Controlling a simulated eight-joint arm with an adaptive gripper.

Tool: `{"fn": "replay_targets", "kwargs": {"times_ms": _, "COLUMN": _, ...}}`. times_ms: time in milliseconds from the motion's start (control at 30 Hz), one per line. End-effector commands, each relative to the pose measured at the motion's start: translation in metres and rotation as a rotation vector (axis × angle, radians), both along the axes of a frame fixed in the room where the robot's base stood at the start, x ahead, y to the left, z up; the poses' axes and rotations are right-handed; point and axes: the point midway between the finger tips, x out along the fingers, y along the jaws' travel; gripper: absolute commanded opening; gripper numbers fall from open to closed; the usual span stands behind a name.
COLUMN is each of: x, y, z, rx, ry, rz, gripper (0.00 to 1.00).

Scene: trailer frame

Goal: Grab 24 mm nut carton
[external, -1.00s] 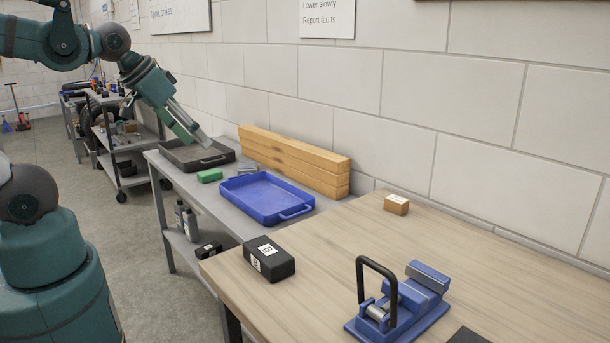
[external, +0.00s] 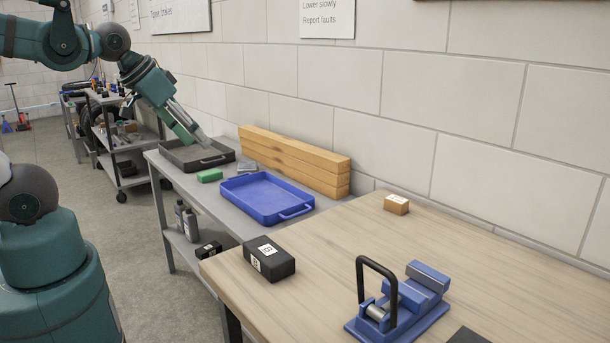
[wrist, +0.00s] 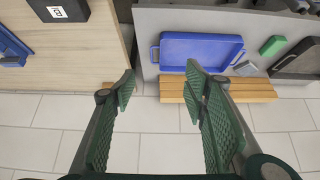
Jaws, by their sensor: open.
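A small brown carton (external: 397,204) with a white label sits on the wooden bench near the wall in the external view. Its print is too small to read, so I cannot confirm that it is the 24 mm nut carton. In the wrist view a small brown patch beside the left finger may be this carton, mostly hidden. My gripper (external: 200,136) points down over the dark tray area in the external view, far from the brown carton. In the wrist view my gripper (wrist: 160,76) is open, with nothing between its fingers.
A black labelled box (external: 269,259) and a blue clamp device (external: 400,305) stand on the wooden bench (external: 335,245). The grey bench holds a blue tray (external: 266,215), green block (external: 209,175), dark tray (external: 222,160) and stacked timbers (external: 295,162) along the wall.

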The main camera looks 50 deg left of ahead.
Motion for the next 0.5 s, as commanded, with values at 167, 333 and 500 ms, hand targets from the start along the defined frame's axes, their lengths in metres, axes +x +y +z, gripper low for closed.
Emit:
{"fn": "replay_targets", "kwargs": {"times_ms": 167, "x": 0.001, "y": 0.000, "z": 0.001, "rx": -0.003, "ry": 0.002, "rz": 0.004, "gripper": 0.45}}
{"fn": "replay_targets", "kwargs": {"times_ms": 333, "x": 0.009, "y": -0.003, "z": 0.008, "rx": -0.020, "ry": 0.011, "rz": 0.023, "gripper": 0.45}}
{"fn": "replay_targets", "kwargs": {"times_ms": 500, "x": 0.026, "y": -0.007, "z": 0.019, "rx": -0.057, "ry": 0.033, "rz": 0.065, "gripper": 0.45}}
